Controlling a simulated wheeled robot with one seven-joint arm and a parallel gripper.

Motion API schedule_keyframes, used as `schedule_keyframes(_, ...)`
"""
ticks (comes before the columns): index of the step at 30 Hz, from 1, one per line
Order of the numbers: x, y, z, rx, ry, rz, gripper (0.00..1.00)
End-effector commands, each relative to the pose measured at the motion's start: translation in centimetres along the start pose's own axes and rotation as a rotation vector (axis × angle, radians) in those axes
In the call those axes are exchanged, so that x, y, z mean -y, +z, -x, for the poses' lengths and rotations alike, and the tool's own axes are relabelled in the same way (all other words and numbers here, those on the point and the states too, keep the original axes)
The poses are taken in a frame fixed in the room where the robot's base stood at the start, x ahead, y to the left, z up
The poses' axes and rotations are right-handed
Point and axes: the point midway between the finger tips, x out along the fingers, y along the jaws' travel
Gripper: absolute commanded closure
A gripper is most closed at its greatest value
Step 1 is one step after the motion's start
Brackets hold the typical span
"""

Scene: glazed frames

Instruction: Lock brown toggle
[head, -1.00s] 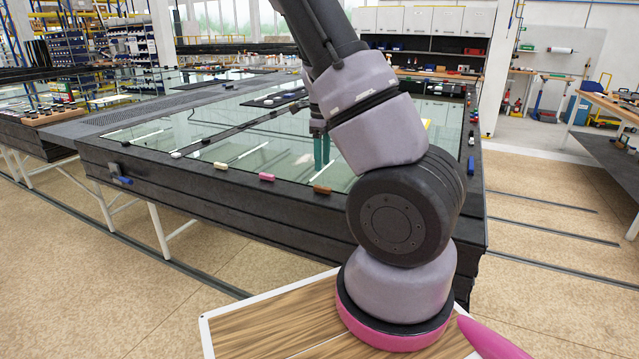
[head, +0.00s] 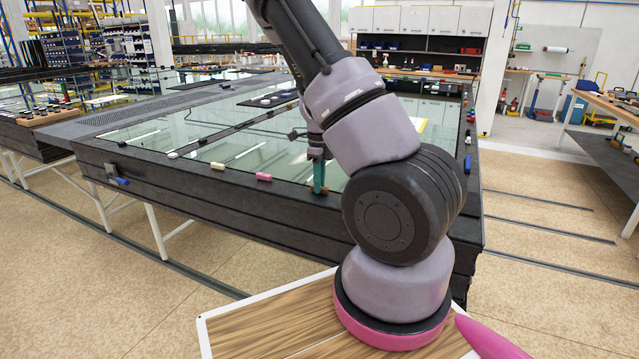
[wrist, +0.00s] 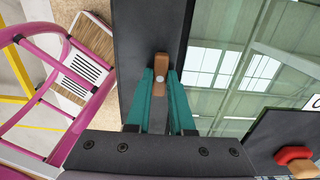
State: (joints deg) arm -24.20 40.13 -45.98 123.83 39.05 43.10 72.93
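The brown toggle (wrist: 161,68) sits on the black frame (wrist: 131,60) beside the glass in the wrist view. It lies lengthwise along the frame, slightly tilted, all on the black and off the glass, with a pale round spot in its middle. My gripper (wrist: 160,76) has its two teal fingers on either side of the toggle, apart, with a small gap on the left; I cannot tell whether the right finger touches. In the head view my gripper (head: 319,190) is down at the near frame edge and hides most of the toggle.
A pink toggle (head: 263,176) and a cream toggle (head: 217,166) sit on the same near frame bar to the left. A blue-handled clamp (head: 122,181) is on its side. A red toggle (wrist: 292,155) shows at lower right in the wrist view. The glass (head: 270,150) lies just beyond.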

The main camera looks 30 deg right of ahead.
Motion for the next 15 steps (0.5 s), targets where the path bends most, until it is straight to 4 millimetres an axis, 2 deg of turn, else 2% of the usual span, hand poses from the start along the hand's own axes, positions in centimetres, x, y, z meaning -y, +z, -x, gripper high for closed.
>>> schedule_keyframes(8, 0.03, 0.01, 0.03, 0.0, 0.0, 0.014, 1.0)
schedule_keyframes(15, 0.05, -0.02, 0.05, 0.001, 0.0, 0.111, 1.0)
